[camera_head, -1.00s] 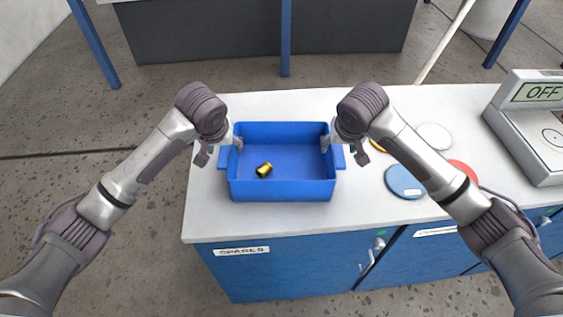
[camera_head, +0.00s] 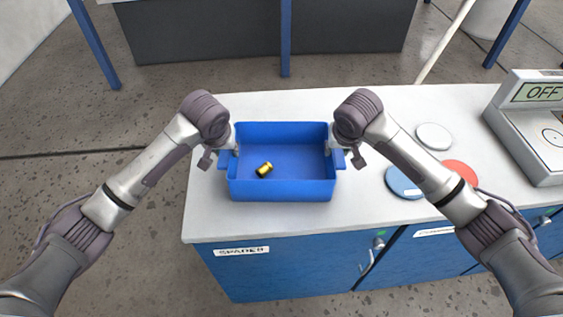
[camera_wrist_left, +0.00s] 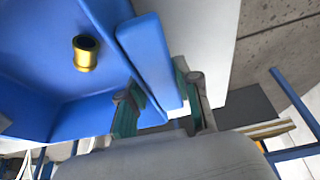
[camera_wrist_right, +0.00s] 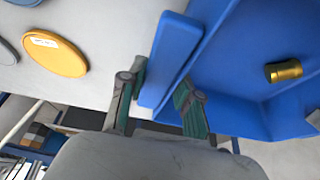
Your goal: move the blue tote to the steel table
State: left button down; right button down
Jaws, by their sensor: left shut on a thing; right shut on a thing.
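The blue tote (camera_head: 283,190) stands on the white-topped cabinet with a small brass cylinder (camera_head: 264,169) lying inside it. The tote also shows in the left wrist view (camera_wrist_left: 98,100) and the right wrist view (camera_wrist_right: 235,75). My left gripper (camera_head: 232,155) is shut on the tote's left handle (camera_wrist_left: 150,60), with one finger on each side. My right gripper (camera_head: 335,154) is shut on the tote's right handle (camera_wrist_right: 172,60) in the same way. The fingertips are partly hidden by the wrists in the head view.
A dark-panelled table with blue legs (camera_head: 286,40) stands beyond a strip of bare floor (camera_head: 310,82).

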pick_arm(q)
jog(key=shift+r, duration=0.15)
pick_arm(e)
jog(key=shift+r, duration=0.15)
